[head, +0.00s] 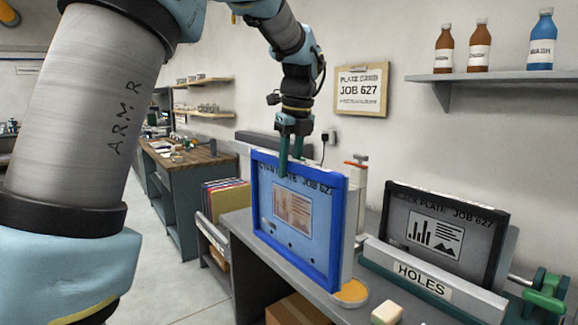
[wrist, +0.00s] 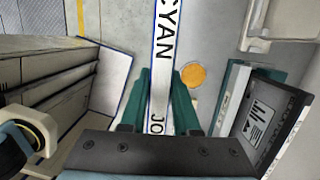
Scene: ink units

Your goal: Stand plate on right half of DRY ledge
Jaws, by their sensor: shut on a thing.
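The cyan plate (head: 292,213), in a blue frame and lettered "JOB 627", stands upright over the grey bench. In the wrist view its top edge (wrist: 162,60) reads "CYAN". My gripper (head: 291,160) is shut on its top edge, pointing down; in the wrist view its green fingers (wrist: 158,105) lie on either side of that edge. Whether the plate's bottom touches the bench is unclear. A black plate (head: 440,232) stands upright behind the bar marked "HOLES" (head: 425,270); it also shows in the wrist view (wrist: 262,125). No ledge with a readable "DRY" mark shows.
A round orange-topped dish (head: 351,291) and a pale block (head: 387,313) lie on the bench (head: 240,225) by the plate. Coloured folders (head: 226,194) stand in a low rack at left. A green clamp-like device (head: 546,291) is at right. A wall shelf (head: 490,77) holds bottles.

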